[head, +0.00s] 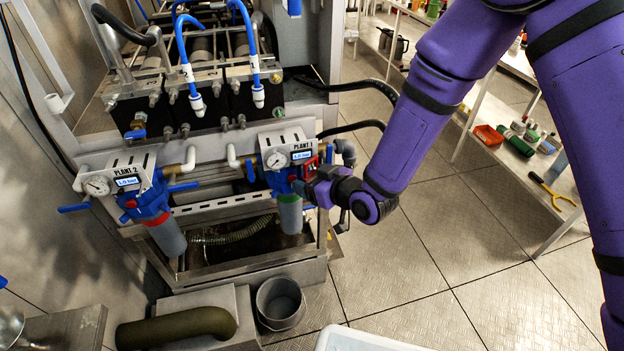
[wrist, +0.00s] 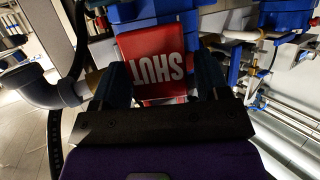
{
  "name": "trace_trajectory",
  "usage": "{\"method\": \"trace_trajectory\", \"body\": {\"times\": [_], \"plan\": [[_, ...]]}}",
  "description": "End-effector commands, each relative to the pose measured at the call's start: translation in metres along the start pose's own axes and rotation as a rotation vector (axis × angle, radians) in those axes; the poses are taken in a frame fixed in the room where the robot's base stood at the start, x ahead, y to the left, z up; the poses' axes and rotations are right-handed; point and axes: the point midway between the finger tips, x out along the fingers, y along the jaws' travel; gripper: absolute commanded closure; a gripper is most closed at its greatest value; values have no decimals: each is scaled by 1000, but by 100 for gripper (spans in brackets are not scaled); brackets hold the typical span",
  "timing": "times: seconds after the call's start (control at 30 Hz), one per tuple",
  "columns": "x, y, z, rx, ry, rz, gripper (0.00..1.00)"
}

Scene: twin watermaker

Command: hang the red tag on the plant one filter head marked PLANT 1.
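The filter head marked PLANT 1 (head: 287,150) has a white panel, a gauge and a display, with a blue body and a grey-green bowl below. My gripper (head: 314,184) is at its right side, close against the blue body. In the wrist view the red tag (wrist: 153,62), lettered SHUT and upside down, lies just beyond and between my fingers (wrist: 162,88). The fingers stand wide apart, with a small gap on the tag's right. Blue parts (wrist: 150,15) show right behind the tag. How the tag is held up is hidden.
The PLANT 2 filter head (head: 125,178) stands to the left, with a red ring. Pipes and an elbow (head: 346,152) are close to my gripper. A bucket (head: 280,303) is on the floor below. Shelves with tools (head: 520,140) stand at right; the tiled floor between is clear.

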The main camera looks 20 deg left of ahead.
Motion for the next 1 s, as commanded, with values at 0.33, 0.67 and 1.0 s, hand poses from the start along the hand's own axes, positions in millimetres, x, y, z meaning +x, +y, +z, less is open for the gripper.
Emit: {"method": "trace_trajectory", "body": {"times": [0.33, 0.67, 1.0], "plan": [[0, 3, 0, 0, 1, 5, 18], [-9, 4, 0, 0, 1, 9, 18], [-69, 2, 0, 1, -1, 6, 18]]}}
